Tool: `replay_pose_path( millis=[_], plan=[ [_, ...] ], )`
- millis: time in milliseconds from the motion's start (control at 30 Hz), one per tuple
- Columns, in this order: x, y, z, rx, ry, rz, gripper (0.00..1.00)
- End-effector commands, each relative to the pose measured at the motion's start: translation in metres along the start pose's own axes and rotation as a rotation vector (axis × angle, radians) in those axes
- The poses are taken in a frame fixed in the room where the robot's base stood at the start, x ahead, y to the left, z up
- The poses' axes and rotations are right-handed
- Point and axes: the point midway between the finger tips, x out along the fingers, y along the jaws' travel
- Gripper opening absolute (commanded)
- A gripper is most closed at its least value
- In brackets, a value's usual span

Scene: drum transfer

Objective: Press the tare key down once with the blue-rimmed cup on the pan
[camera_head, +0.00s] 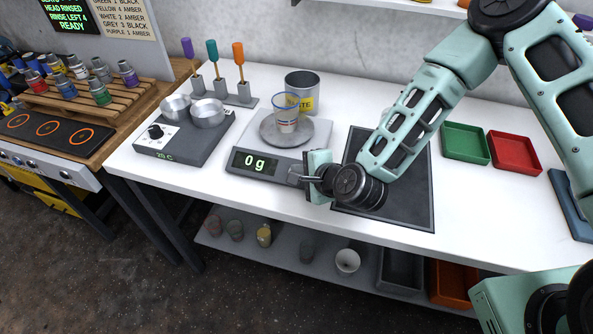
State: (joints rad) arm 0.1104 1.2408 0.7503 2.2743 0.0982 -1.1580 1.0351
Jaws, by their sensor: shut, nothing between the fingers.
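The blue-rimmed cup (286,112) stands upright on the round pan (270,131) of the scale. It is clear, with a pale label. The scale (282,172) sits near the table's front edge, and its display (254,163) reads 0 g. My gripper (293,177) is shut and empty at the right front corner of the scale, just right of the display. The tare key is not visible; my gripper covers that part of the scale front. I cannot tell whether the fingertips touch the scale.
A grey can (302,86) stands behind the cup. A hot plate (185,139) with metal pans is to the left, below a stand of coloured tools (240,98). A dark mat (410,205) lies under my arm. Green (465,156) and red (513,167) trays are at right.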

Motion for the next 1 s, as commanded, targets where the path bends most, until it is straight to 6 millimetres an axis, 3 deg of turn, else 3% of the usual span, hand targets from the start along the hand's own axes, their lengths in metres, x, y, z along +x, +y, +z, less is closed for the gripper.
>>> replay_pose_path(
  millis=[1000],
  plan=[
    [-0.02,-0.015,0.014,0.0,0.0,0.0,0.0]
  ],
)
